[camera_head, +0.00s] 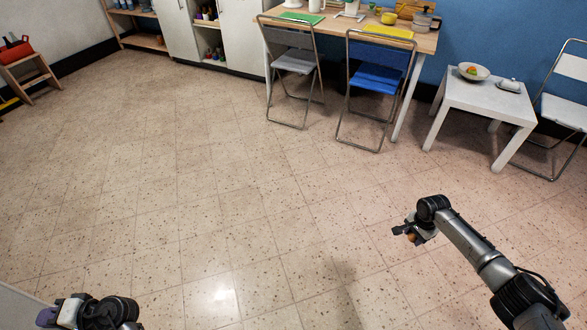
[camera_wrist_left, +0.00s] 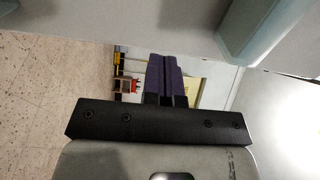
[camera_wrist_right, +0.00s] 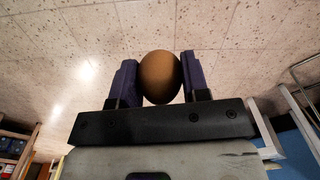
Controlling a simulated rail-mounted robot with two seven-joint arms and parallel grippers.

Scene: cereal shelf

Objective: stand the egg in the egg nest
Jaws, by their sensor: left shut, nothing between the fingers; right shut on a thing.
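A brown egg (camera_wrist_right: 160,77) is held between the purple fingers of my right gripper (camera_wrist_right: 160,85) in the right wrist view. In the head view my right gripper (camera_head: 407,234) is out over bare floor at the right, with a small orange-brown bit of the egg (camera_head: 411,238) showing. My left gripper (camera_head: 48,314) is at the bottom left of the head view. In the left wrist view its fingers (camera_wrist_left: 165,78) are together with nothing between them. I cannot make out an egg nest in any view.
A wooden table (camera_head: 338,28) stands at the back wall, with two folding chairs (camera_head: 293,62) (camera_head: 378,78) before it. A small white table (camera_head: 485,97) at the right bears a bowl (camera_head: 473,72) and a lidded dish (camera_head: 509,86). The middle floor is clear.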

